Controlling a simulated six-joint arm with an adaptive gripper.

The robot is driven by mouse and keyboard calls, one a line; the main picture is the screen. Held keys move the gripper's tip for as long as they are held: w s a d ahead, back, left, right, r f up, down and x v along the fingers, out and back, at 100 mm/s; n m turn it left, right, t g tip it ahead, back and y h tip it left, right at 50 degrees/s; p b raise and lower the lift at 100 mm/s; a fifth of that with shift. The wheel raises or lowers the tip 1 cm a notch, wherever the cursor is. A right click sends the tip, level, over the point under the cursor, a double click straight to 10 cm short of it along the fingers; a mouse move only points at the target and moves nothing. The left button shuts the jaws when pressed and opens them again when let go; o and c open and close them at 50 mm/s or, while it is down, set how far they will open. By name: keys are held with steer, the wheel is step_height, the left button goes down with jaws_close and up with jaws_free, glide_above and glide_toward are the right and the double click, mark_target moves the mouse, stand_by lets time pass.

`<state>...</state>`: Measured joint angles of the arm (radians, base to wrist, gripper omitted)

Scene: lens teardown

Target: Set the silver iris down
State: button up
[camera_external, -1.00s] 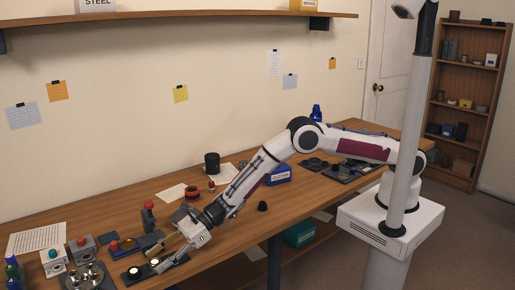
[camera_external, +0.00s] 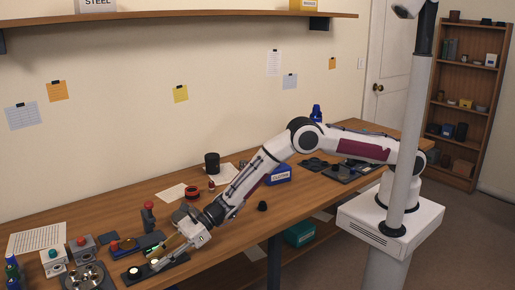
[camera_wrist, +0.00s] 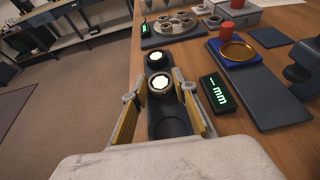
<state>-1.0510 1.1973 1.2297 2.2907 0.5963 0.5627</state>
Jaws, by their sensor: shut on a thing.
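The silver iris (camera_wrist: 160,91), a silver-rimmed ring with a bright white centre, is between my fingertips in the wrist view. My gripper (camera_wrist: 158,97) is shut on it, with a yellow-padded finger on each side. It is over a dark tray (camera_wrist: 155,135) with round wells; I cannot tell if the iris touches the well. A second lit round piece (camera_wrist: 159,57) sits in the far well. The near well (camera_wrist: 172,127) is empty. In the external view my gripper (camera_external: 158,263) is low over the tray at the front left of the bench.
A small display reading mm (camera_wrist: 218,93) stands right of the tray. Beyond it are a blue holder with a gold ring (camera_wrist: 238,50), a red cylinder (camera_wrist: 226,30) and a round tray of parts (camera_wrist: 178,27). The bench edge is close on the left.

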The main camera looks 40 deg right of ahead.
steer(key=shift+r, duration=0.15)
step_height(320, 180, up, 10)
stand_by(0.7)
stand_by(0.8)
